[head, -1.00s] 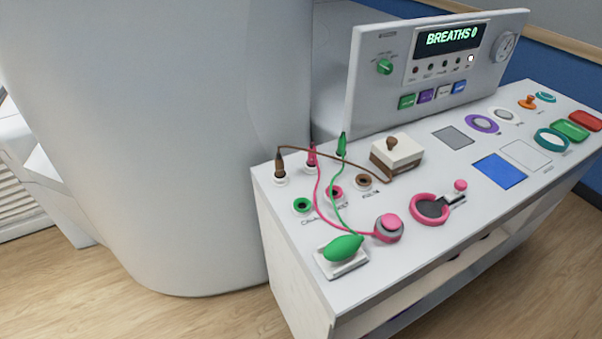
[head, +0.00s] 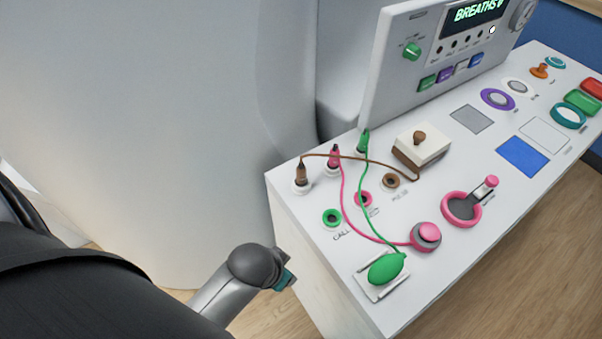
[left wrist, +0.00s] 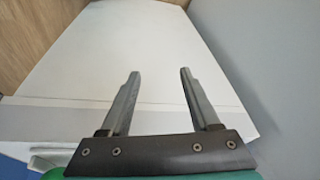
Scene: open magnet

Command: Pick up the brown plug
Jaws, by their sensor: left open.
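The plug does not show in that view. My right gripper is in neither view.
A pink plug (head: 335,156) and a green plug (head: 363,141) stand right of the brown one, with cords to a pink button (head: 427,235) and a green bulb (head: 386,268). Empty brown (head: 391,181), pink and green sockets sit in front. A large white housing (head: 150,120) rises at left.

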